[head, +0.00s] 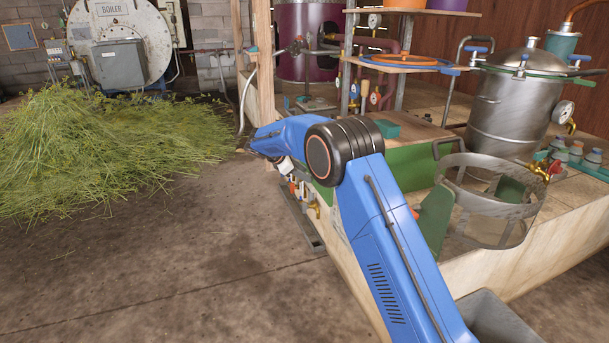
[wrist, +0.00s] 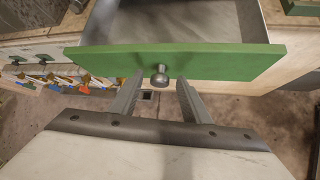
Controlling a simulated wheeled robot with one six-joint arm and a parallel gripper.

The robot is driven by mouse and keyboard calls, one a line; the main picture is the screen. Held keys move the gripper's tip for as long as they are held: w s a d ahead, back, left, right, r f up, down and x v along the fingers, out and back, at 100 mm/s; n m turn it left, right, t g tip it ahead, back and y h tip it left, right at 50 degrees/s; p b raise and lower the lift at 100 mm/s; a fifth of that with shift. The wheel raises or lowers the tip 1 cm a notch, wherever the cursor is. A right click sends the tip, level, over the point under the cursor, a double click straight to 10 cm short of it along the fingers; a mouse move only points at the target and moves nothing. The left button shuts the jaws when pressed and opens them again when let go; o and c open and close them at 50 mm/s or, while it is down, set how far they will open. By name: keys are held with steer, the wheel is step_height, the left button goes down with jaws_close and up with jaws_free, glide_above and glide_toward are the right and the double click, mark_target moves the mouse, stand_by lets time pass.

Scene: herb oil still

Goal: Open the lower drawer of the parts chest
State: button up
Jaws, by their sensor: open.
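In the wrist view a drawer with a green front (wrist: 225,62) stands open, and its grey inside (wrist: 180,20) looks bare where it shows. A round metal knob (wrist: 160,76) sits on the middle of the front. My gripper (wrist: 160,80) is open, with one finger on each side of the knob; whether they touch it I cannot tell. In the head view my blue arm covers most of the parts chest, whose wooden top (head: 418,134) and green side (head: 397,160) show. The drawer front is hidden there, so I cannot tell which drawer is open.
Brass valves (head: 300,190) hang at the bench's side, near my arm; they also show in the wrist view (wrist: 92,80).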

steer(key=v, duration=1.6)
steer(key=shift+r, duration=0.2)
steer(key=shift+s+a, duration=0.1)
steer(key=shift+s, duration=0.05)
steer(key=s+d+r+m+g+y, duration=0.1)
steer(key=s+d+r+m+y, duration=0.15)
steer(key=s+d+r, duration=0.5)
steer(key=s+d+r+m+g+y, duration=0.1)
steer(key=s+d+r+m, duration=0.25)
steer(key=s+d, duration=0.8)
steer(key=s+d+m+y, duration=0.2)
steer(key=s+d+m, duration=0.4)
steer(key=s+d, duration=0.75)
steer(key=s+d+f+m+t+y, duration=0.1)
steer(key=s+f+m, duration=0.3)
steer(key=s, duration=0.9)
steer(key=s+d+f+m+y, duration=0.1)
steer(key=s+f+m, duration=0.3)
steer(key=s, duration=1)
step_height(320, 180, down, 4)
steer(key=shift+s+d+r+t, duration=0.15)
steer(key=shift+s+d+t, duration=0.25)
steer(key=shift+d, duration=0.15)
